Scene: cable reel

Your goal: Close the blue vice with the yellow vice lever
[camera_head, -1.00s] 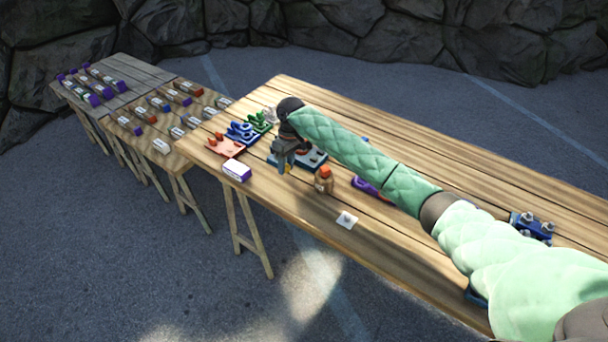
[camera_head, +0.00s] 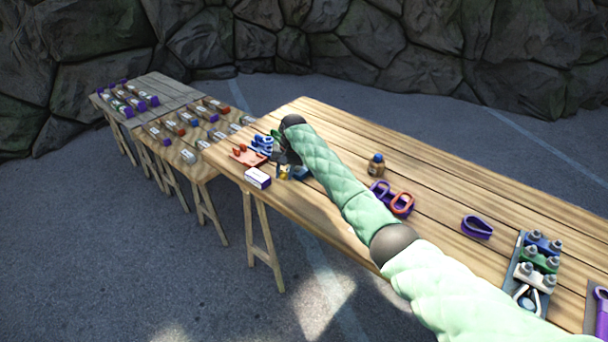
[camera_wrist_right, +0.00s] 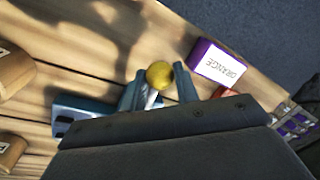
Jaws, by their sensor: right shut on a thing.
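The yellow vice lever's round knob (camera_wrist_right: 159,74) sits between the fingertips of my right gripper (camera_wrist_right: 158,82) in the right wrist view. The gripper is shut on it, and a short pale rod shows below the knob. A blue body that looks like the vice (camera_wrist_right: 75,112) lies left of the fingers, partly hidden by the gripper. In the head view, my right gripper (camera_head: 284,165) is at the table's far left end, and my arm hides most of the vice. A bit of blue (camera_head: 300,173) shows beside it. I cannot tell the jaw gap. My left gripper is out of view.
A purple-and-white box labelled ORANGE (camera_wrist_right: 217,65), also in the head view (camera_head: 258,178), stands close to the gripper. An orange-red rack (camera_head: 247,156) is behind it. A small brown bottle (camera_head: 376,165) and purple and orange loops (camera_head: 394,198) lie right of my arm.

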